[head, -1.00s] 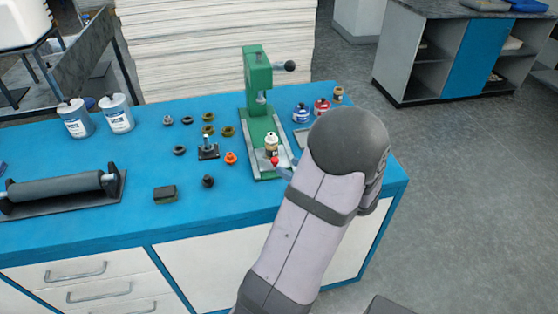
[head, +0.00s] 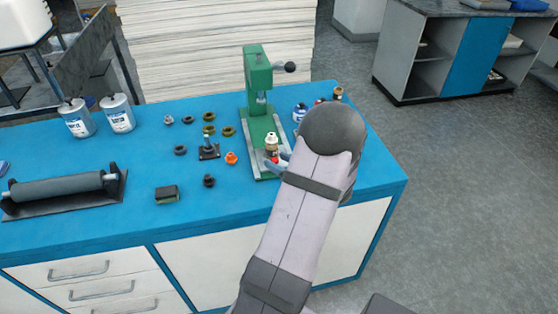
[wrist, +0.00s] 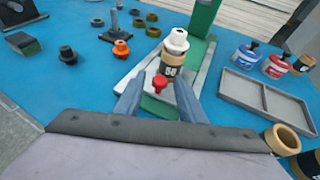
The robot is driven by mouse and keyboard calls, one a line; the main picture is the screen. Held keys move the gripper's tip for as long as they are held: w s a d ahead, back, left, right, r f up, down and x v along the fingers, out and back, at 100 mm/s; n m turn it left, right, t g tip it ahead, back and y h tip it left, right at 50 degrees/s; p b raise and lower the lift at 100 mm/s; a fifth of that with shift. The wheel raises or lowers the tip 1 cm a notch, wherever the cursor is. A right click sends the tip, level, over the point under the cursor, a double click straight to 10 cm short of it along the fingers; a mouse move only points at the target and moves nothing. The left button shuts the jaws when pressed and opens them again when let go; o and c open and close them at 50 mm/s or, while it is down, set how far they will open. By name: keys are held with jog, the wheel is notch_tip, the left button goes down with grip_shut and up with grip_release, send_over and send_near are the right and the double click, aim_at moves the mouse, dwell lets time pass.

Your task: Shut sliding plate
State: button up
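The green press (head: 257,75) stands near the back edge of the blue bench. A pale sliding plate (wrist: 138,80) lies on its green base, with a red knob (wrist: 160,83) at its near end. The knob also shows in the head view (head: 273,160). A tan bottle (wrist: 170,66) with a white cap and a "58" label stands upright behind the knob. My gripper (wrist: 158,96) is open and low, with one blue-grey finger on each side of the knob. I cannot tell whether the fingers touch it. My arm partly hides the area right of the press.
Left of the press are several dark and olive rings (head: 228,132), an orange piece (head: 231,158) and a small black stand (head: 209,151). A grey tray (wrist: 250,92) and several small jars (wrist: 276,66) stand at right. A roller (head: 62,186) lies far left.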

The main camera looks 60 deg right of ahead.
jog(key=shift+c, duration=0.2)
grip_shut()
jog(key=shift+w+d, duration=0.1)
jog(key=shift+w, duration=0.05)
jog(key=w+d+b, duration=0.3)
jog(key=w+d, duration=0.8)
jog(key=shift+w+d+b, duration=0.3)
jog(key=shift+r, duration=0.25)
